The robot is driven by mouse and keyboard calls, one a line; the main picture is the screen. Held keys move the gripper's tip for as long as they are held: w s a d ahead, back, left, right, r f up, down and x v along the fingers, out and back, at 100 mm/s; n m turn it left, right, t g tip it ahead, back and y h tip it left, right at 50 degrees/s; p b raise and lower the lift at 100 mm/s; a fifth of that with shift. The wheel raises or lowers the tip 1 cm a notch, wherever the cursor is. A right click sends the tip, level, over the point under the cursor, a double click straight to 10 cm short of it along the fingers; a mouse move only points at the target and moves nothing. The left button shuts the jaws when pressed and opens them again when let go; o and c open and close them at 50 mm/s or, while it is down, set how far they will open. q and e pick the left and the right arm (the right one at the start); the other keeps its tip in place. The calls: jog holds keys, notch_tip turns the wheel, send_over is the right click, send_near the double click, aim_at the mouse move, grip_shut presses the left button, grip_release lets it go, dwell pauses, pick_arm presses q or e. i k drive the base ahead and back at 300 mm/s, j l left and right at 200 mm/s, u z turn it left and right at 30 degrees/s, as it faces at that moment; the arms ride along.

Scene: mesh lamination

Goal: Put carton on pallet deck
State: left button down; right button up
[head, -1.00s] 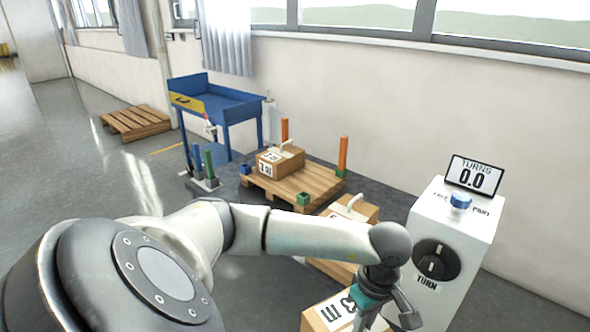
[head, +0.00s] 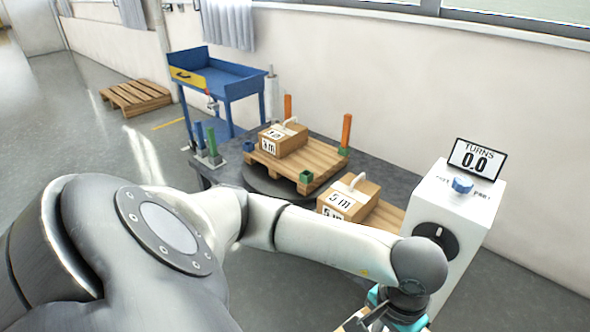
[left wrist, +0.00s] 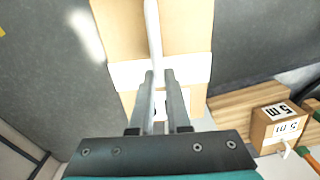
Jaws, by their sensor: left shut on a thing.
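My left gripper (head: 374,318) is at the bottom edge of the head view, partly cut off. In the left wrist view its fingers (left wrist: 160,82) are shut on the white handle (left wrist: 152,35) of a brown carton (left wrist: 120,30) with a white label band. Only a sliver of this carton shows in the head view. The wooden pallet deck (head: 322,158) stands further back on a dark round base, with orange posts and green corner blocks. One labelled carton (head: 285,142) sits on its left part; the deck's right part is bare. My right gripper is not in view.
A second carton (head: 350,195), marked 5 m, stands on a wooden board (head: 385,215) in front of the pallet. A white control box (head: 460,215) with a 0.0 display is at right. A blue table (head: 222,80) and a rack of coloured posts (head: 208,150) are further back.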

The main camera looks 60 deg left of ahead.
aim_at(309, 157)
jog(key=i+j, duration=0.1)
jog(key=j, duration=1)
jog(key=i+j, duration=0.1)
jog(key=j, duration=2.1)
jog(key=i+j, duration=0.15)
jog(key=j, duration=0.9)
jog(key=j+z, duration=0.15)
jog(key=z, duration=0.25)
jog(key=j+z, duration=0.2)
jog(key=z, duration=0.2)
jog(key=j+z, duration=0.15)
jog(key=z, duration=0.25)
